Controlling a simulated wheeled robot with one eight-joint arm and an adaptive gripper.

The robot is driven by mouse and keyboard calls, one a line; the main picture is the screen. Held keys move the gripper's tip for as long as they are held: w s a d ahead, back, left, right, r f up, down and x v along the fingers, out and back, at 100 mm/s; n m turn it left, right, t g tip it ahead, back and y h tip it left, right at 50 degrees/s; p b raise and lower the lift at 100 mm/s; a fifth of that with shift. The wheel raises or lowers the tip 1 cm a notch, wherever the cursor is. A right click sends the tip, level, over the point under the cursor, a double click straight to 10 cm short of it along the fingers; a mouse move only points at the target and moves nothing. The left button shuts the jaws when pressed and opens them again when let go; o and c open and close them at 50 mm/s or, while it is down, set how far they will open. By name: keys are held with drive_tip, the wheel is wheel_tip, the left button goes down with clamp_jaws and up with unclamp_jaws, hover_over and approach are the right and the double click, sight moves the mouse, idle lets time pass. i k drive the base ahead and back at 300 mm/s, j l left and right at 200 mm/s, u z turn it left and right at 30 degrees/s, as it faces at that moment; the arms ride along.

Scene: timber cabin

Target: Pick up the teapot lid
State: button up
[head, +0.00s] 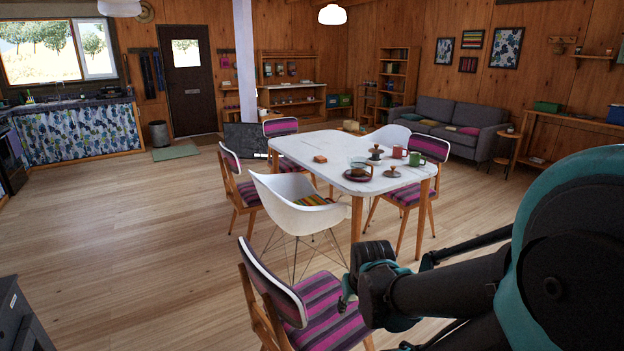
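Two small dark round pieces with knobs stand on the white table (290,148). One lid-like piece (392,173) is near the table's front right, and a similar knobbed piece (375,154) is farther back. I cannot tell for sure which is the teapot lid. A clear, bowl-like vessel (358,167) sits on a dark round plate (356,177) to their left; I cannot tell if it is the teapot. My arm reaches in from the lower right. Its end, with my gripper (352,287), is in front of the table, well apart from these pieces. Its fingers are not clear.
A red mug (399,152), a green mug (415,159) and an orange block (320,159) are on the table. A white shell chair (290,212) and a striped chair (325,305) stand in front. Open floor (120,240) lies to the left.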

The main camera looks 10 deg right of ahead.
sight(393, 173)
drive_tip(key=i+l+z, duration=0.4)
drive_tip(key=l, duration=0.15)
drive_tip(key=i+l+z, duration=0.55)
drive_tip(key=i+l, duration=0.45)
drive_tip(key=i, duration=0.15)
